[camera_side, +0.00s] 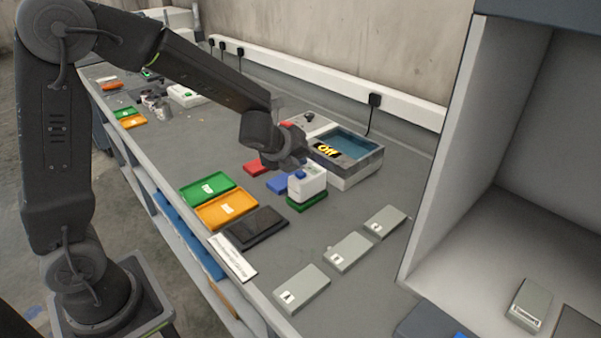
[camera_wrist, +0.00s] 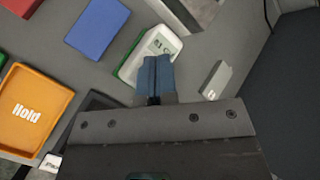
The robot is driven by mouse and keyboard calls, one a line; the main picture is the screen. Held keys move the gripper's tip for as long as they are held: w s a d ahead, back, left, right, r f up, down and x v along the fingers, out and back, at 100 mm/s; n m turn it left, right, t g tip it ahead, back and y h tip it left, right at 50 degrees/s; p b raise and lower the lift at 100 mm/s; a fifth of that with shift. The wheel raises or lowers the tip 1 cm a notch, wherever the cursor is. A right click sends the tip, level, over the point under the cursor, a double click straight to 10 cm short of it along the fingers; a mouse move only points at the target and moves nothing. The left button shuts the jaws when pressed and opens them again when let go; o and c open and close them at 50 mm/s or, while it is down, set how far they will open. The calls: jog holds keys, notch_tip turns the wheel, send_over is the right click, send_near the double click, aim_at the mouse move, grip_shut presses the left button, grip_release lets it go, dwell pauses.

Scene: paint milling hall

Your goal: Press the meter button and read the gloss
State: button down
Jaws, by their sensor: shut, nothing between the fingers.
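In the wrist view the meter (camera_wrist: 130,70) shows a small display (camera_wrist: 158,42) with digits too small to read surely. My gripper (camera_wrist: 154,76) is shut and empty, its blue-grey fingertips over the near part of the meter and hiding the button area. In the side view my gripper (camera_side: 293,166) is just above and beside the meter; contact with the button cannot be told.
A blue panel (camera_side: 278,183) and a red panel (camera_side: 255,168) lie beside the meter. Behind is a bath unit with an "Off" label (camera_side: 327,150). Green (camera_side: 199,194) and orange (camera_side: 229,209) trays, a dark plate (camera_side: 257,232) and grey blocks (camera_side: 302,288) lie nearer. A booth (camera_side: 455,180) stands right.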

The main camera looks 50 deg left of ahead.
aim_at(298, 173)
jog(key=shift+r, duration=2.5)
jog(key=s+d+r+n+g+h, duration=0.1)
jog(key=s+d+r+n, duration=0.1)
jog(key=s+n, duration=1)
jog(key=s+d+r+n+g+h, duration=0.1)
jog(key=s+d+r+n+g, duration=0.1)
jog(key=s+n, duration=1)
jog(key=shift+s+d+r+n, duration=0.3)
jog(key=shift+s+d+r, duration=0.35)
jog(key=shift+s, duration=0.2)
